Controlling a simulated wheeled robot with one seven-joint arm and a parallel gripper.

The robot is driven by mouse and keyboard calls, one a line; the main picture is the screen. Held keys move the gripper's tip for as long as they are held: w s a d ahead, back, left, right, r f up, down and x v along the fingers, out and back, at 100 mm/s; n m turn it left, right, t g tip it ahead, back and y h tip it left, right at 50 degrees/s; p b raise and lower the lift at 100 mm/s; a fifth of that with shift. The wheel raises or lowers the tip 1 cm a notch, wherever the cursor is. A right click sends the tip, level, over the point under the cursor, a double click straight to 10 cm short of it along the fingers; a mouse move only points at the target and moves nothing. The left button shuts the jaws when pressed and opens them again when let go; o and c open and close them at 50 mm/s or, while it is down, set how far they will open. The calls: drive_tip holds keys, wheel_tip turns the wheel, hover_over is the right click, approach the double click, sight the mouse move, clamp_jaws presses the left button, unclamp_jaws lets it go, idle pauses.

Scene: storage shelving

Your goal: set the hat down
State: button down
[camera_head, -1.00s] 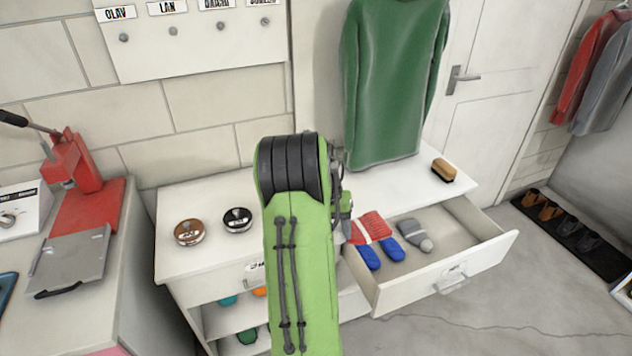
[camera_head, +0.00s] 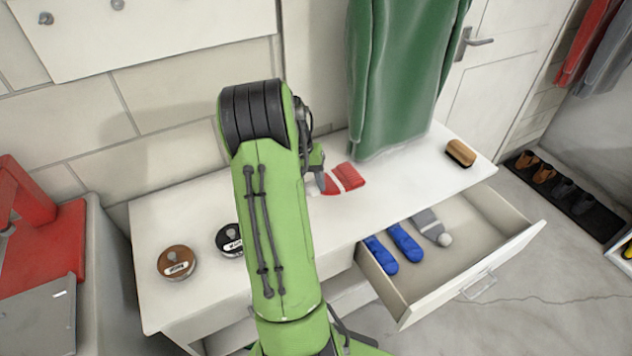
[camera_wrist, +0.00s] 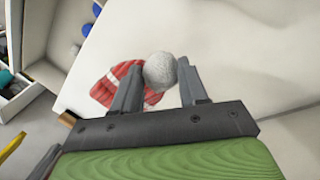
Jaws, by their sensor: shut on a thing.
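The red hat with white stripes (camera_head: 345,179) is over the white top of the drawer unit (camera_head: 385,192), in front of the green garment. In the wrist view the hat (camera_wrist: 117,84) hangs beside and past the fingers, with its pale pompom (camera_wrist: 160,70) between them. My gripper (camera_wrist: 158,78) is shut on the hat by the pompom. In the head view my gripper (camera_head: 317,184) is mostly hidden by my arm. I cannot tell whether the hat touches the top.
The open drawer (camera_head: 475,265) holds blue mittens (camera_head: 392,250) and a grey hat (camera_head: 428,224). A brush (camera_head: 460,153) lies at the top's right end. Two round tins, brown (camera_head: 178,262) and black (camera_head: 229,240), stand at left. The green garment (camera_head: 400,80) hangs close behind. Free surface lies right of the red hat.

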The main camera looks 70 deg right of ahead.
drive_tip(key=x, duration=0.3)
drive_tip(key=w+b+x, duration=0.1)
drive_tip(key=x, duration=0.5)
drive_tip(key=shift+w+a+f+b, duration=0.2)
drive_tip(key=shift+w+a+b, duration=0.15)
drive_tip(key=shift+a+b, duration=0.05)
drive_tip(key=shift+f, duration=0.1)
drive_tip(key=c, duration=0.6)
unclamp_jaws()
